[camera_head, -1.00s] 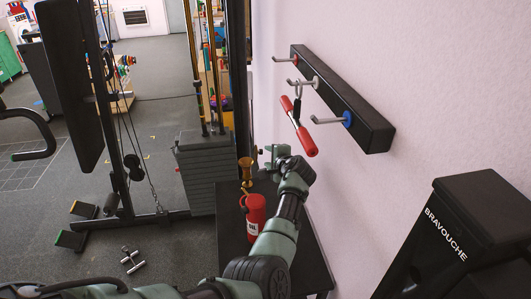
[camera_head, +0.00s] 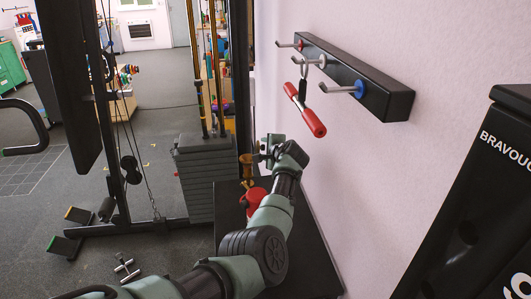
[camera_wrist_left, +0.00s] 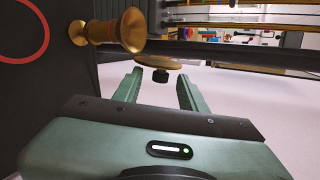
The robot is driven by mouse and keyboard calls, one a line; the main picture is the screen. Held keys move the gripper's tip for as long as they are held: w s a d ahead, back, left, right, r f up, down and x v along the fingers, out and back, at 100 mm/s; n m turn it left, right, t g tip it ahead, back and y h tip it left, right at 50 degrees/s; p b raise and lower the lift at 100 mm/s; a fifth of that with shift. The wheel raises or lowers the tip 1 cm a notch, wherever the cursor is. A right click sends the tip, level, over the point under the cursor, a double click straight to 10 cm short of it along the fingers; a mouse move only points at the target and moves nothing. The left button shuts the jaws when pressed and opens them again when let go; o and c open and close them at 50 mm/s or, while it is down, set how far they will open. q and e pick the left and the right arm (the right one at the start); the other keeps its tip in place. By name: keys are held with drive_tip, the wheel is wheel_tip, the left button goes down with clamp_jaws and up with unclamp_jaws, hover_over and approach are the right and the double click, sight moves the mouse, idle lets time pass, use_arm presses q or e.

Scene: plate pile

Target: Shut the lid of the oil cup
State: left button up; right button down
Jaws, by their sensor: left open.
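The oil cup (camera_head: 246,167) is a brass goblet shape standing on the dark table. In the left wrist view the oil cup (camera_wrist_left: 106,30) appears lying sideways, with its flared rim toward the picture's right. A brass disc with a dark knob, which looks like its lid (camera_wrist_left: 150,63), is beside the rim and raised off the mouth. My left gripper (camera_head: 270,147) is beside the cup, at its right in the head view. In the wrist view its open fingers (camera_wrist_left: 160,78) point at the lid, whose knob appears between the fingertips. Contact cannot be told. My right gripper is not in view.
A red bottle (camera_head: 256,195) stands on the black table (camera_head: 312,265), partly hidden by my left arm. A wall rack (camera_head: 380,88) with hooks holds a red-handled bar (camera_head: 305,108). A weight stack (camera_head: 206,178) stands left of the table.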

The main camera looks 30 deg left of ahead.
use_arm(q)
clamp_jaws()
drive_tip(key=shift+r, duration=0.1)
